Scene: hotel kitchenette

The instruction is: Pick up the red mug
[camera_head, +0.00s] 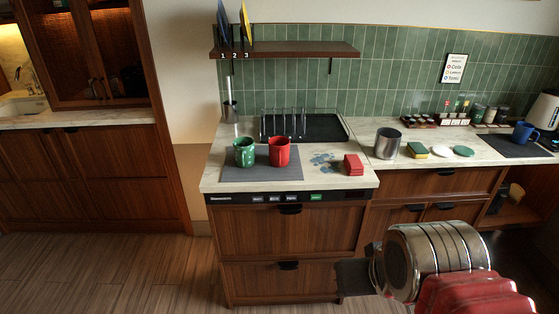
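The red mug (280,152) stands upright on a grey mat (237,173) on the counter, right beside a green mug (244,153). Nothing hides its front. My arm is at the lower right, in front of the cabinets, with a metal cylinder and red ribbed parts. A dark flat piece at its left end looks like my gripper (354,277). It is well below and to the right of the red mug, apart from it. I cannot see whether its fingers are open or shut.
A dark dish rack (303,126) stands behind the mugs. A metal canister (387,143) and sponge (416,151) stand farther right. A shelf (284,50) hangs above.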

